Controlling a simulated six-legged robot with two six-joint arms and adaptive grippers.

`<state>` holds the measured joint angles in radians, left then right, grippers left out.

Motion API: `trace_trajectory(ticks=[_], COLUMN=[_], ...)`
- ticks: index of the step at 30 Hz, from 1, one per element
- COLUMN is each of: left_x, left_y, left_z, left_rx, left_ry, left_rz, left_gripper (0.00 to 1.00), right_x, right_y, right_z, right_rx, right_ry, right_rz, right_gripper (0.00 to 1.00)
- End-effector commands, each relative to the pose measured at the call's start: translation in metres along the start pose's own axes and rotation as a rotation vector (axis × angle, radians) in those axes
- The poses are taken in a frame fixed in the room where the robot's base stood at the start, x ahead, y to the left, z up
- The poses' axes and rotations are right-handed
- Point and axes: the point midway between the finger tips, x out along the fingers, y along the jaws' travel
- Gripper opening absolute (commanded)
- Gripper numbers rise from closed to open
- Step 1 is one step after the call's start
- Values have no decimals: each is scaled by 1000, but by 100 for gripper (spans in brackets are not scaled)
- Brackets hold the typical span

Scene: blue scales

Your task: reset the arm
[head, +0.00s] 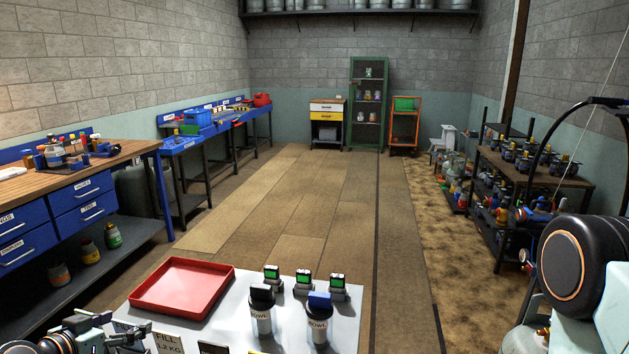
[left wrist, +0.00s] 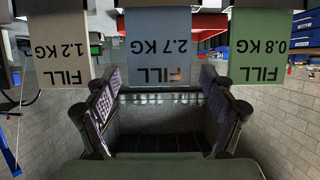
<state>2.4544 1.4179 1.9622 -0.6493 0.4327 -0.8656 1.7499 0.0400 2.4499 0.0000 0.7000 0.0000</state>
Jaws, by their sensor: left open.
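My left gripper (head: 118,338) is at the bottom left of the head view, at the near left corner of the white table (head: 225,320). In the left wrist view the left gripper (left wrist: 160,108) has its two fingers wide apart with nothing between them. That view is upside down. Three fill cards hang beyond the fingers: a cream 1.2 KG card (left wrist: 62,50), a blue-grey 2.7 KG card (left wrist: 158,48) and a green 0.8 KG card (left wrist: 257,45). The cream card (head: 168,343) also shows in the head view, just right of the gripper. My right gripper is out of view.
The table holds a red tray (head: 183,288), several small devices with green screens (head: 304,283), and two labelled containers, one dark-lidded (head: 261,312) and one blue-lidded (head: 319,322). A workbench (head: 100,160) stands left, a loaded rack (head: 530,172) right. The floor (head: 310,205) between is clear.

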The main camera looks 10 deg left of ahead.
Motion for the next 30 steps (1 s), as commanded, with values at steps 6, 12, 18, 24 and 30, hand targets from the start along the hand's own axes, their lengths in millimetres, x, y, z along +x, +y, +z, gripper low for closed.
trace_trajectory(ticks=[6, 12, 18, 24, 30], left_x=[-2, -9, -16, -21, -22], left_y=[0, 0, 0, 0, 0], left_z=[-4, -20, -35, -46, -46], left_rx=[0, 0, 0, 0, 1], left_ry=[1, 1, 0, 0, 0], left_rz=[0, 0, 0, 0, 1], left_gripper=[83, 83, 83, 83, 83], right_x=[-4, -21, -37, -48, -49], right_y=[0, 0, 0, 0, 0], right_z=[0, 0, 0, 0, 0], right_rx=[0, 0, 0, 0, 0], right_ry=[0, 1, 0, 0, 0], right_rz=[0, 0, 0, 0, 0], right_gripper=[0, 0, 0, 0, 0])
